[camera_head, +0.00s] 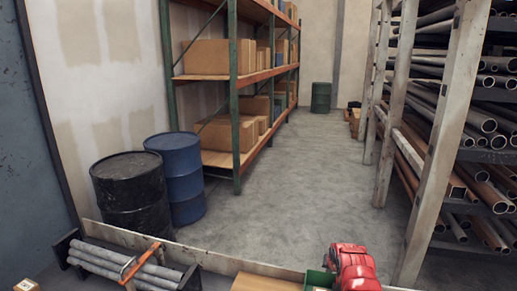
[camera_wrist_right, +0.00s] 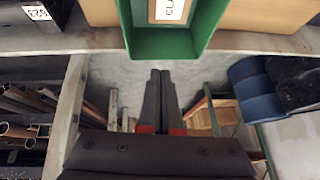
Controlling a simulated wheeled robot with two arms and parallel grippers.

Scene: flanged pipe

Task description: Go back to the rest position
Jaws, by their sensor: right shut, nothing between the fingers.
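My right gripper (camera_wrist_right: 163,102) shows in the right wrist view, with two dark fingers pressed together, red at their base. It is shut and empty, pointing out past the bench edge with floor behind the fingertips. A green bin (camera_wrist_right: 165,44) with a white label is just above the fingers in that view, apart from them. In the head view only part of the bin (camera_head: 320,278) shows at the bottom, beside a red rounded shape that I cannot identify for certain. My left gripper is not in view.
Grey pipes (camera_head: 120,264) lie in a dark rack at the bench's left, with an orange-handled tool (camera_head: 138,262) over them. Black (camera_head: 132,195) and blue (camera_head: 181,178) drums stand beyond. Shelving (camera_head: 236,100) and a pipe rack (camera_head: 440,150) flank the clear floor aisle (camera_head: 290,190).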

